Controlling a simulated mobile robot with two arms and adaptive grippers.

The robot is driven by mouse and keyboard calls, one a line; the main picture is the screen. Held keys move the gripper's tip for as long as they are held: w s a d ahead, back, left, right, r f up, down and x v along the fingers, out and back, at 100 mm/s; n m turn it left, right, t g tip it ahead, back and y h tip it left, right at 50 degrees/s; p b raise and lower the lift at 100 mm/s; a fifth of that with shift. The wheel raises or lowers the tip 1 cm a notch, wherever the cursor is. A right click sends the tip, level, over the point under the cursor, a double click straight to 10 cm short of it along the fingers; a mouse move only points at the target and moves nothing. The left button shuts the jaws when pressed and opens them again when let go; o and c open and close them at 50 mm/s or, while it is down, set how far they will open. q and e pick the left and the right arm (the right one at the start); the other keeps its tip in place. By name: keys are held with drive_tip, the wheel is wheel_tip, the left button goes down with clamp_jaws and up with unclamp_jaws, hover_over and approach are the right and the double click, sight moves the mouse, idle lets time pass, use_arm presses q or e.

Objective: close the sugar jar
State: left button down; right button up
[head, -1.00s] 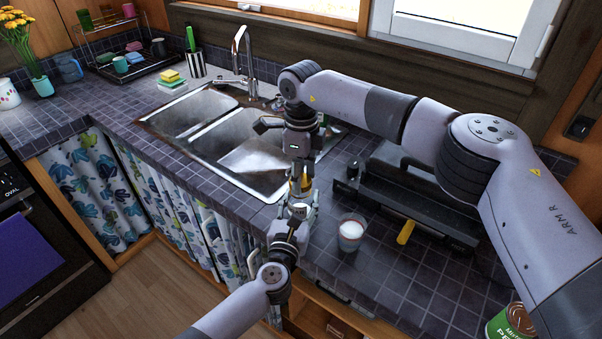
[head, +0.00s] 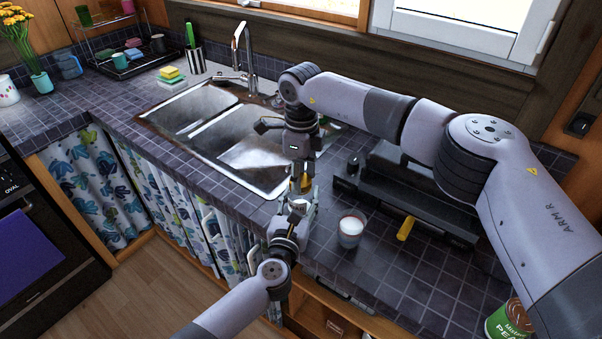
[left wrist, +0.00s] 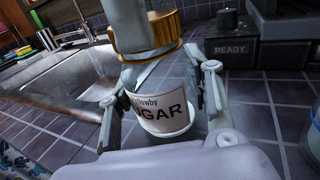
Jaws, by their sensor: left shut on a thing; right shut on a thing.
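The sugar jar (left wrist: 162,108), with a white "SUGAR" label, is held between the fingers of my left gripper (left wrist: 160,100). It leans a little in the left wrist view. In the head view the jar (head: 299,206) is small and partly hidden by my left gripper (head: 298,208). A golden-brown lid (left wrist: 146,34) is just above the jar mouth, and it also shows in the head view (head: 303,184). My right gripper (head: 302,172) comes down from above and is shut on the lid. I cannot tell whether lid and rim touch.
A glass with white contents (head: 350,231) stands right of the jar. A dark appliance (head: 400,200) with a yellow handle is behind it. The steel sink (head: 245,150) lies to the left. A green can (head: 510,320) is at the lower right.

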drive_tip(key=m, duration=0.9)
drive_tip(key=shift+m, duration=0.3)
drive_tip(key=m, duration=0.6)
drive_tip(key=shift+a, duration=0.1)
drive_tip(key=m, duration=0.4)
drive_tip(key=shift+m, duration=0.4)
drive_tip(key=m, duration=0.6)
drive_tip(key=shift+m, duration=0.3)
drive_tip(key=m, duration=0.4)
drive_tip(key=shift+w+a, duration=0.1)
drive_tip(key=m, duration=0.4)
drive_tip(key=o, duration=0.7)
drive_tip(key=shift+o, duration=0.2)
